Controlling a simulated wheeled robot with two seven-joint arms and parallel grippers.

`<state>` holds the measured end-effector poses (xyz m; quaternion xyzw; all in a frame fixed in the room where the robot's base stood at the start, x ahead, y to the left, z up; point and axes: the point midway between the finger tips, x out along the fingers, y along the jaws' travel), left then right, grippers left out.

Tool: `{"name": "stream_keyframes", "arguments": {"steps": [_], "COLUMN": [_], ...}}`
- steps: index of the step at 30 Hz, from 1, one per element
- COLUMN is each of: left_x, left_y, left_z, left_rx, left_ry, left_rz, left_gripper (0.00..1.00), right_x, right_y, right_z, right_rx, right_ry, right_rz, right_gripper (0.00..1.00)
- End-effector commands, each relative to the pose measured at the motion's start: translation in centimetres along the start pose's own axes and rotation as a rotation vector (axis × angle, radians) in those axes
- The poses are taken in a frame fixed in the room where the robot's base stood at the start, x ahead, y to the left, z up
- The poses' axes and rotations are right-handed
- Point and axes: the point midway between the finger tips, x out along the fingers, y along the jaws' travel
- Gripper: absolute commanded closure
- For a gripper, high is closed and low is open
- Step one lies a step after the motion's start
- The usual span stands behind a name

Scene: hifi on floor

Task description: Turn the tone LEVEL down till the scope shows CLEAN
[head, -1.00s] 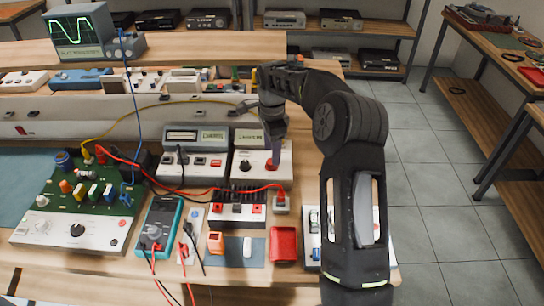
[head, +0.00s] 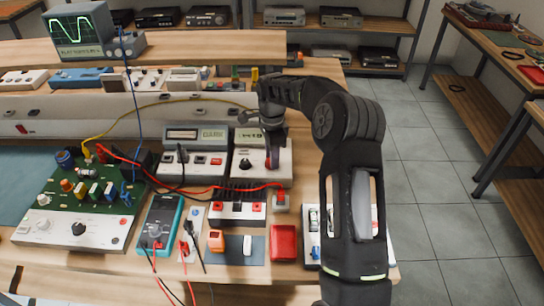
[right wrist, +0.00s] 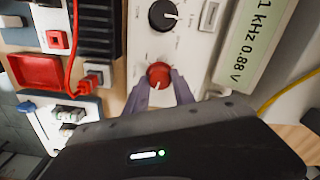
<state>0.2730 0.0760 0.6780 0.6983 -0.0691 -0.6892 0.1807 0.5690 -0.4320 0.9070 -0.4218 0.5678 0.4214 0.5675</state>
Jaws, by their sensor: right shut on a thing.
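The tone box (head: 272,172) has a white front panel with a black knob (right wrist: 163,14) and a red knob (right wrist: 158,75). Its display (right wrist: 255,35) reads "1 kHz 0.88 V" in the right wrist view. My right gripper (right wrist: 162,88) is shut on the red knob, one finger on each side; the head view shows the gripper (head: 272,160) coming down onto the panel. The scope (head: 79,25) stands on the upper shelf at the left with a green wave. Its lower label is too small to read surely. My left gripper is out of view.
Left of the tone box stands a meter box (head: 195,160). In front are a terminal block (head: 237,212) with red leads, a red tray (head: 284,243) and a teal multimeter (head: 160,223). A green circuit board (head: 85,200) lies at the left. Blue and yellow cables cross the bench.

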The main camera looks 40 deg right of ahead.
Motion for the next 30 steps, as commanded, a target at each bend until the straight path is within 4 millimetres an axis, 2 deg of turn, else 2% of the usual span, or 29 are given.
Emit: {"name": "stream_keyframes", "arguments": {"steps": [1, 6, 20, 30], "left_x": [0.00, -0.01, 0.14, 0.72], "left_y": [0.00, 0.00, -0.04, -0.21], "left_z": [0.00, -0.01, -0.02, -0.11], "left_rx": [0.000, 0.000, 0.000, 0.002], "left_ry": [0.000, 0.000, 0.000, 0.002], "left_rz": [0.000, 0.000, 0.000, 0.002], "left_gripper": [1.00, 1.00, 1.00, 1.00], "right_x": [-0.03, -0.04, -0.02, 0.09], "right_y": [-0.02, -0.03, -0.06, -0.07], "right_z": [0.00, 0.00, 0.03, 0.06], "right_rx": [0.000, 0.000, -0.031, -0.204], "right_ry": [0.000, 0.000, 0.000, -0.001], "right_rz": [-0.001, -0.001, -0.002, -0.001], "right_gripper": [0.86, 1.00, 1.00, 1.00]}}
